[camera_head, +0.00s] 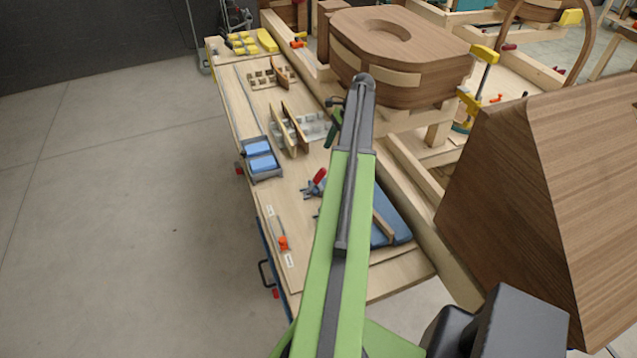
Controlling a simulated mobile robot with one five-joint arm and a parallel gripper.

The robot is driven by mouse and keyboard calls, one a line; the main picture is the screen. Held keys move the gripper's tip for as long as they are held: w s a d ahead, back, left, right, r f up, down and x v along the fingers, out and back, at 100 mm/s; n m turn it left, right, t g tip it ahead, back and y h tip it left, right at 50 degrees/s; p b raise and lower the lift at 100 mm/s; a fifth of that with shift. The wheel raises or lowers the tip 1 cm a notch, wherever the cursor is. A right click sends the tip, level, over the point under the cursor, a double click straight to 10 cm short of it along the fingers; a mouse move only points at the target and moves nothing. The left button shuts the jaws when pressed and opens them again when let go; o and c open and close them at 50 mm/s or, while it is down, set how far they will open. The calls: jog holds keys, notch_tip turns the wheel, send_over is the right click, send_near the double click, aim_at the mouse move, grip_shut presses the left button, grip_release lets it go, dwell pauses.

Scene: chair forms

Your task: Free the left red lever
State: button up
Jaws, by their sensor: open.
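Several red parts show, and I cannot tell which one is the left red lever. One red handle (317,178) sits on a small blue-grey tool on the bench, just left of my arm. Small red pieces show at the bench's left edge, one at the upper part (240,169) and one lower down (275,293). Another red handle (508,46) is on a clamp at the upper right. My green and grey arm reaches up the middle of the view, over the bench. I cannot make out my gripper's fingers.
The wooden bench (232,95) carries blue boxes (262,160), slotted holders (297,128) and a blue case (403,232). A brown seat form (400,55) stands behind my arm's tip. A large wooden form (545,190) blocks the right. The floor (110,200) at left is clear.

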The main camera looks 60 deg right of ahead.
aim_at(319, 176)
jog(key=b+x, duration=1)
jog(key=x, duration=0.3)
jog(key=shift+f+b, duration=0.25)
jog(key=shift+b, duration=0.15)
jog(key=shift+r, duration=0.15)
jog(key=shift+c, duration=0.2)
jog(key=shift+d, duration=0.1)
grip_shut()
